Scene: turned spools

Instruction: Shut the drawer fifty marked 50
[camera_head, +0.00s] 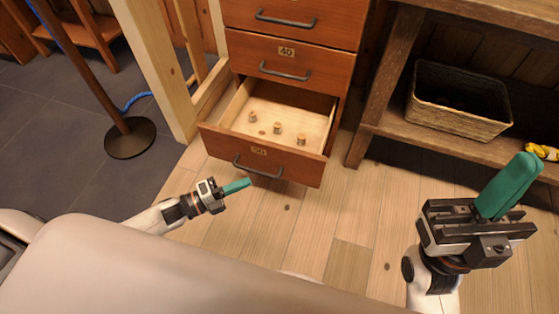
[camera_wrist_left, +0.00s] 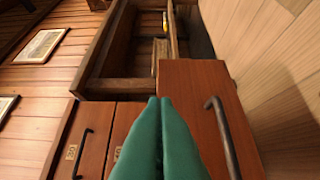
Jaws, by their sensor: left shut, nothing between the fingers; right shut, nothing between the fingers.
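The drawer marked 50 (camera_head: 218,144) is the lowest in the wooden cabinet and stands pulled out, with several small turned spools (camera_head: 277,127) inside. Its front carries a dark bar handle (camera_head: 258,170) and a tag partly hidden behind the handle. My left gripper (camera_head: 248,183) is shut and empty, just in front of the drawer front, a little below the handle in the head view. In the left wrist view the green fingers (camera_wrist_left: 160,100) are together, with the drawer front (camera_wrist_left: 196,95) beyond them. My right gripper (camera_head: 532,158) is shut and empty, raised at the right, away from the drawer.
The drawer marked 40 (camera_head: 318,63) above is closed, as is the one over it (camera_head: 320,12). A woven basket (camera_head: 455,120) sits on a low shelf at the right. A post with a round base (camera_head: 130,140) stands left. The plank floor before the drawer is clear.

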